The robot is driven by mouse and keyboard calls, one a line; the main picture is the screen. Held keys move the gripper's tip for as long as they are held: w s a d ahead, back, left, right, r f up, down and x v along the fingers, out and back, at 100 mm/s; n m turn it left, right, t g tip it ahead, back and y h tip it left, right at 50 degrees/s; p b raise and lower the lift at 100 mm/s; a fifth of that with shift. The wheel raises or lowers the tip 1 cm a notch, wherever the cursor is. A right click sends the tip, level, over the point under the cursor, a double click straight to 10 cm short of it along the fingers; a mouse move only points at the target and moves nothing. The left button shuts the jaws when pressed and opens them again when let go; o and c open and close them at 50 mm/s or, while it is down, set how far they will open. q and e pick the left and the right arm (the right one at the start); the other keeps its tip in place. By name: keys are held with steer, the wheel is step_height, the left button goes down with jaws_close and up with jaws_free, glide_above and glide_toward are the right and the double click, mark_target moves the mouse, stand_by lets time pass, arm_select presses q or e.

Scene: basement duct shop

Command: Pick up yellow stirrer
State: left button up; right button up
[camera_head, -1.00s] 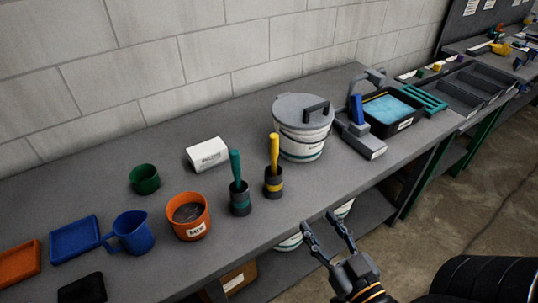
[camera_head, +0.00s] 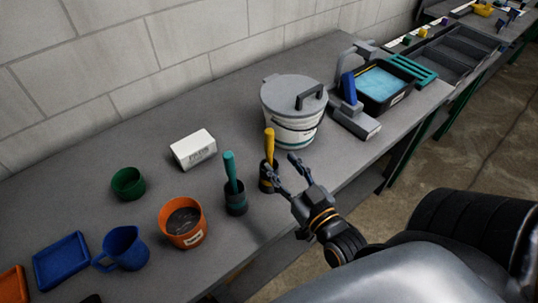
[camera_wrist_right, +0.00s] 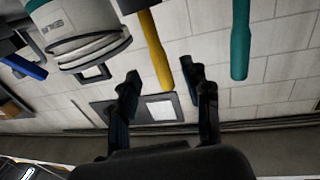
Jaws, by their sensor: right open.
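The yellow stirrer (camera_head: 269,145) stands upright in a dark holder cup (camera_head: 265,181) on the grey bench, just right of the teal stirrer (camera_head: 230,168). My right gripper (camera_head: 283,164) is open, with its fingers close to the yellow stirrer and its cup, partly covering the cup. In the right wrist view, the yellow stirrer's handle (camera_wrist_right: 157,55) points into the gap between the open fingers (camera_wrist_right: 162,85). I cannot tell whether a finger touches it. My left gripper is not in view.
A white lidded bucket (camera_head: 293,112) stands behind and right of the yellow stirrer. The teal stirrer's cup (camera_head: 235,200) is close on the left. An orange pot (camera_head: 184,236), blue jug (camera_head: 122,250), green cup (camera_head: 128,184) and white box (camera_head: 193,149) stand further left.

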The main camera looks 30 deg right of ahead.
mark_target(272, 149)
steer(key=shift+w, duration=0.95)
steer(key=shift+w+d+r+p, duration=0.1)
steer(key=shift+w+r+p, duration=0.1)
steer(key=shift+w+p, duration=0.25)
steer(key=w, duration=0.1)
steer(key=w+p, duration=0.1)
steer(key=w, duration=0.1)
steer(key=shift+w+d+r+p, duration=0.1)
steer(key=shift+w+d+p, duration=0.15)
steer(key=shift+p, duration=0.1)
steer(key=shift+w+f, duration=0.2)
steer(key=shift+w, duration=0.25)
steer(key=shift+s, duration=0.15)
steer(key=c, duration=0.3)
jaws_close()
